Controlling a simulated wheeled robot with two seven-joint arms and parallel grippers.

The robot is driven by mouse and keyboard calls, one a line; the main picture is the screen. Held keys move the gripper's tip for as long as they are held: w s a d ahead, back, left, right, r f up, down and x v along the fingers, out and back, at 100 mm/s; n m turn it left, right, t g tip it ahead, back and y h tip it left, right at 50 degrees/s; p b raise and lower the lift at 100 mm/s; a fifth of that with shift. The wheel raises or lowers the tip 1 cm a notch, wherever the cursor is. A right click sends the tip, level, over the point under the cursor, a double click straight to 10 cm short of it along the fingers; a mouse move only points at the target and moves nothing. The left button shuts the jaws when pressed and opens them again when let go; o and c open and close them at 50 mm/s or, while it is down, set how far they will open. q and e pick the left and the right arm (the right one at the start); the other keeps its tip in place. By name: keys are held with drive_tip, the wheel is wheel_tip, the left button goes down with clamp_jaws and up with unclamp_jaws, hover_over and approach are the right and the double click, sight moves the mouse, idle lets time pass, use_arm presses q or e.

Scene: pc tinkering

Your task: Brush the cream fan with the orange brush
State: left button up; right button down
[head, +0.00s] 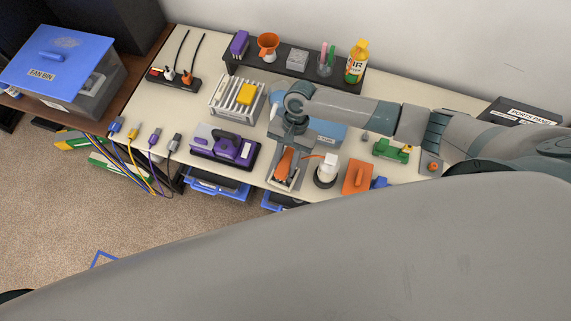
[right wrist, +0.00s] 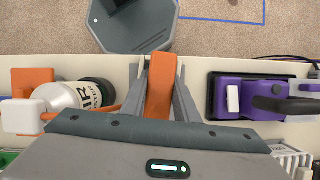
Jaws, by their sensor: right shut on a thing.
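My right gripper (head: 284,178) is at the front edge of the table, pointing down. It is shut on an orange piece, which I take to be the orange brush (head: 285,161). In the right wrist view the brush's flat orange handle (right wrist: 161,85) stands between the two grey fingers (right wrist: 161,72). The bristle end does not show in either view. I cannot make out the cream fan with certainty; the gripper and arm cover part of the table. My left gripper is not in view.
A finned grey unit (head: 238,99) and a dark shelf (head: 285,67) are behind. The blue-lidded fan bin (head: 55,62) is far left.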

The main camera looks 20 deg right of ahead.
drive_tip(key=shift+w+r, duration=0.15)
drive_tip(key=shift+r, duration=2.35)
drive_tip(key=shift+r, duration=0.3)
wheel_tip(320, 180, up, 7)
drive_tip(key=w+d+r+n+h+b, duration=0.1)
drive_tip(key=w+d+r+n+b, duration=0.1)
drive_tip(key=b, duration=0.6)
drive_tip(key=w+d+r+n+g+h+b, duration=0.1)
drive_tip(key=w+d+r+n+h+b, duration=0.1)
drive_tip(key=d+r+n+b, duration=0.2)
drive_tip(key=d+n+b, duration=0.2)
drive_tip(key=d+b, duration=0.1)
drive_tip(key=shift+w+d+b, duration=0.2)
drive_tip(key=shift+d+b, duration=0.15)
drive_tip(key=shift+w+a, duration=0.1)
drive_tip(key=shift+a, duration=0.05)
